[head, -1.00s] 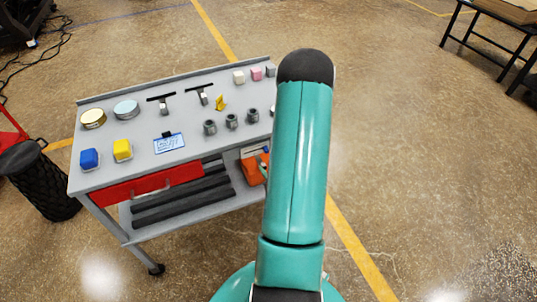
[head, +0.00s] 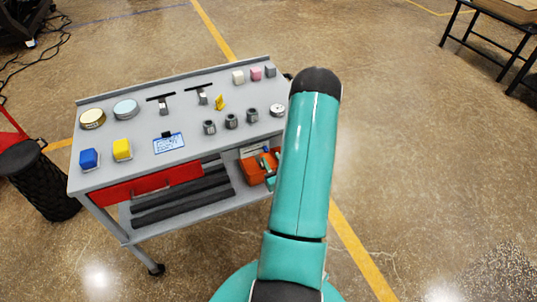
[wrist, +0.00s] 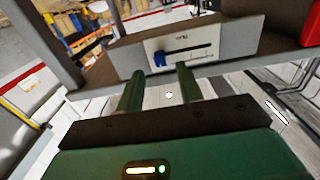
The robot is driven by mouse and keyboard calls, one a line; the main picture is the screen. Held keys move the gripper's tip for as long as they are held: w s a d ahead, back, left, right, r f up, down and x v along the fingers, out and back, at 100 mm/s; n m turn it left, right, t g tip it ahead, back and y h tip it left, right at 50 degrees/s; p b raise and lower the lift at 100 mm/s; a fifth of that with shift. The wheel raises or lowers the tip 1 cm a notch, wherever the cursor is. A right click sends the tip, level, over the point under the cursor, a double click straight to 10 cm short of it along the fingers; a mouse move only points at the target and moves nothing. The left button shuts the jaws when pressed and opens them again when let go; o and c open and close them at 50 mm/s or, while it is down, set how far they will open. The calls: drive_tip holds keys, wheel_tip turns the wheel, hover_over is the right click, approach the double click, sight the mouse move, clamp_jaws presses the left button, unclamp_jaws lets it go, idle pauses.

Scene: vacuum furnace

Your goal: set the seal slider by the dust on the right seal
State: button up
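Small lettering above the slot is too blurred to read. My gripper (wrist: 160,70) points at this plate with its two green fingers apart and nothing visibly held between them. The fingertips appear just below the knob; I cannot tell whether they touch it. I cannot make out a right seal or any dust in either view. My gripper does not clearly show in the head view.
A grey cart (head: 215,149) stands left of my arm, with blue and yellow blocks, round tins, T-shaped tools and small cylinders on top. An orange bin (head: 254,174) sits below. A black bin (head: 38,180) is at left. A red object (wrist: 310,22) is at upper right in the wrist view.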

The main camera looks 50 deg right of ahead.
sight(267, 151)
drive_tip(key=shift+x, duration=1.8)
drive_tip(key=shift+c, duration=0.5)
clamp_jaws()
drive_tip(key=shift+w+a, duration=0.4)
drive_tip(key=shift+a, duration=0.3)
drive_tip(key=shift+w+a, duration=0.45)
drive_tip(key=shift+a, duration=0.25)
drive_tip(key=shift+w+a, duration=0.4)
drive_tip(key=shift+a, duration=0.3)
drive_tip(key=shift+o, duration=0.5)
unclamp_jaws()
drive_tip(key=shift+s, duration=0.1)
